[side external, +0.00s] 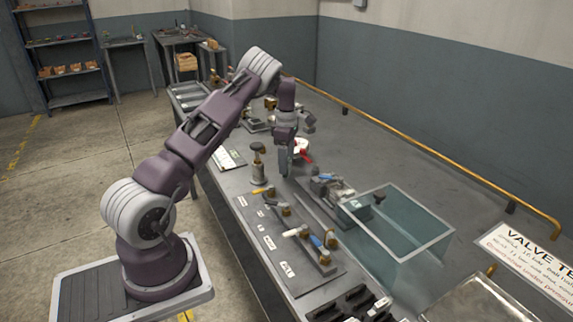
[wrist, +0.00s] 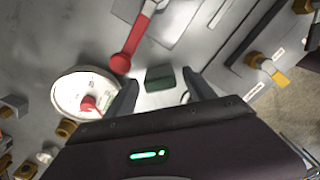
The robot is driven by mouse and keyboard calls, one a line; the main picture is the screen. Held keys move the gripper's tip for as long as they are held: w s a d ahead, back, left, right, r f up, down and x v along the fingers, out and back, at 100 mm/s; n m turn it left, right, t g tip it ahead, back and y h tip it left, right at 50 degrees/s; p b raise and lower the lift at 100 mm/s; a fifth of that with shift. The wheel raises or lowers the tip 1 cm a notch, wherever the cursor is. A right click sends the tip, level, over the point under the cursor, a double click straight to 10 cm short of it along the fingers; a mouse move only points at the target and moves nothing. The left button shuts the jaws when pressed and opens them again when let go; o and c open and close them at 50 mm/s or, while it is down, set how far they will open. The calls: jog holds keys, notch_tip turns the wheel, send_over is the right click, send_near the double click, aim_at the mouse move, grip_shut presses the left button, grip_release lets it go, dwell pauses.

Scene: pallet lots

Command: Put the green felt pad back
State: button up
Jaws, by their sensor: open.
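The green felt pad (wrist: 160,77) shows in the wrist view as a small dark green block on a pale grey surface. It lies just beyond and between the two fingertips of my gripper (wrist: 160,88). The fingers are apart, one on each side of the pad's line, with nothing held between them. I cannot tell how far above the pad they are. In the side view my gripper (side external: 284,172) points down low over the bench, and I cannot make out the pad there.
A red lever (wrist: 126,48) and a white round gauge-like part (wrist: 72,94) sit close left of the pad. In the side view, a clear tank (side external: 420,248) stands front right, a valve board (side external: 268,242) lies nearer, and a brass rail (side external: 425,148) runs along the bench's far edge.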

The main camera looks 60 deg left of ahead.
notch_tip(320, 180, up, 10)
jog(key=s+d+r+m+t, duration=0.1)
jog(key=s+d+r+m, duration=0.3)
jog(key=d+r, duration=0.55)
jog(key=s+d+r+m+t, duration=0.2)
jog(key=d+r+m, duration=0.4)
jog(key=d+r, duration=0.3)
jog(key=s+d+m+t, duration=0.1)
jog(key=s+d+m, duration=0.8)
jog(key=s+d, duration=0.3)
jog(key=s+d+f+m, duration=0.2)
jog(key=s+d+m, duration=0.1)
jog(key=s+m, duration=0.1)
jog(key=s+d+f+m+t, duration=0.1)
jog(key=s+d+f+m, duration=0.1)
jog(key=s+d+m, duration=0.1)
jog(key=s+m, duration=0.1)
jog(key=s, duration=0.1)
jog(key=shift+s+t, duration=0.3)
jog(key=shift+s, duration=0.1)
